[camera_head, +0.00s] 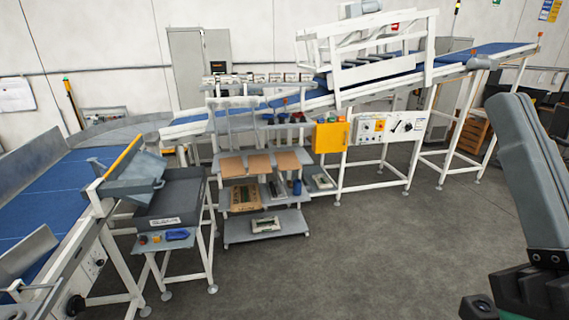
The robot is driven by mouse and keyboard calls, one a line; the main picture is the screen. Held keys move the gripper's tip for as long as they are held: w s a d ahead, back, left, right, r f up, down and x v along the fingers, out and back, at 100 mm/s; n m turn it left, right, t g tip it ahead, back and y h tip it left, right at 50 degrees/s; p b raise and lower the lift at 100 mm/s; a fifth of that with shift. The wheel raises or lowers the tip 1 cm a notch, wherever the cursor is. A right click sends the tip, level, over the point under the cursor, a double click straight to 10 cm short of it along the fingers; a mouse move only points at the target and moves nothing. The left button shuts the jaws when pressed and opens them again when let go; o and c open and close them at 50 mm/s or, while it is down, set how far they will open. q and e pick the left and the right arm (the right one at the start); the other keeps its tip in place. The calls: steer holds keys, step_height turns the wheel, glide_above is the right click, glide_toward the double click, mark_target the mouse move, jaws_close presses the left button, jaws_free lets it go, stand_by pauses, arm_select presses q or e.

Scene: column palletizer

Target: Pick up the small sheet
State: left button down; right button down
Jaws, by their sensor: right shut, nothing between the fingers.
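Three small flat brown sheets or pads lie side by side on the upper shelf of a grey rack: a left one (231,167), a middle one (260,164) and a right one (288,161). I cannot tell which of these, if any, is the small sheet. My left gripper is not in view.
The grey rack (278,232) also holds a brown flat item (245,197) and a pale framed item (265,225). A blue conveyor (55,195) and a dark tray table (172,195) stand left. A sloping conveyor runs behind. Open floor (370,255) lies in front.

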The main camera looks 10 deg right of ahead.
stand_by(0.4)
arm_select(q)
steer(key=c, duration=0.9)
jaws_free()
